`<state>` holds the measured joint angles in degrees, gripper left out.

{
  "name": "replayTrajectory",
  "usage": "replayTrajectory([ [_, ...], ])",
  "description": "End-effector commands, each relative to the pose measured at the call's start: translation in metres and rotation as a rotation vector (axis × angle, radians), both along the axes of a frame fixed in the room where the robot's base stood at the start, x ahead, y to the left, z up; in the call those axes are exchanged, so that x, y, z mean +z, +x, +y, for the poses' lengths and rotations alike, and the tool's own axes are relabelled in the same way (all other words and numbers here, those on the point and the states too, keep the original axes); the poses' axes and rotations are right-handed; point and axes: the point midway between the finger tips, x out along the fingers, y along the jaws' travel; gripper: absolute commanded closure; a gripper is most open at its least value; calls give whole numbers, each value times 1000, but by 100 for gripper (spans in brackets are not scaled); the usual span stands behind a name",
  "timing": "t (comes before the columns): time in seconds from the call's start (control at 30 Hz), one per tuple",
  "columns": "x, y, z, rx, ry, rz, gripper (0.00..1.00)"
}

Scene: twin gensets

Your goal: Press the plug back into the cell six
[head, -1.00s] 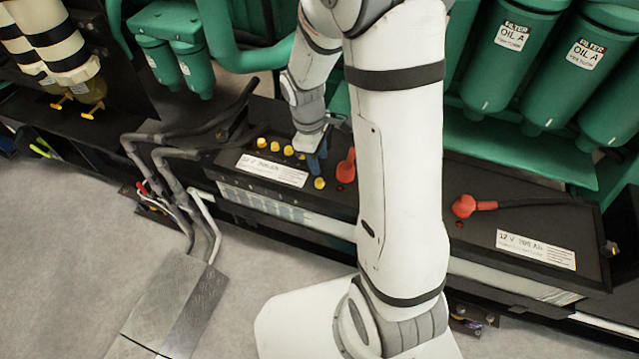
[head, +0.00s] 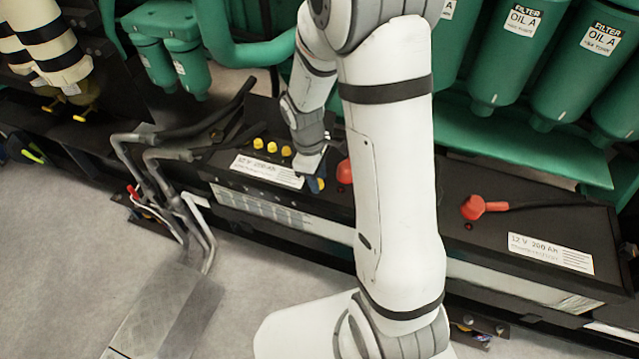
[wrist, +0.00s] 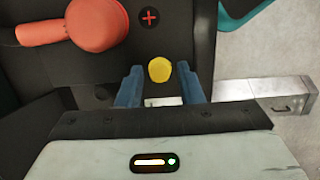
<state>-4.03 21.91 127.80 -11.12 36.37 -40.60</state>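My gripper (wrist: 161,82) is open, with its two blue fingers apart on either side of a yellow plug (wrist: 159,70) in the wrist view. The plug is level with the fingertips, with a gap to each finger. In the head view my gripper (head: 315,183) is low over the front part of the left battery's top (head: 225,159) and mostly hides this plug. Other yellow plugs (head: 271,147) stand in a row further back and left on that battery. I cannot make out the open cell six; my wrist may cover it.
A red terminal cap (wrist: 95,25) lies close to my gripper, beside a red plus mark (wrist: 149,18). A second battery (head: 490,240) with a red cap (head: 474,207) is on the right. Green filters (head: 520,55) stand behind. Grey cables (head: 150,170) rise at the left.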

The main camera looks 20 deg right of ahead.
Motion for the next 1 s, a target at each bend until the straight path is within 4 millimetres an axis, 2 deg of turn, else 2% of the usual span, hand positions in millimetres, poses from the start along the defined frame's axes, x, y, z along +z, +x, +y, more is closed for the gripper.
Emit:
replayTrajectory([
  [0.03,0,0,0,0,0,0,71],
  [0.33,0,0,0,1,0,0,95],
  [0.57,3,0,0,1,0,0,95],
  [1.0,37,0,1,1,0,-1,95],
])
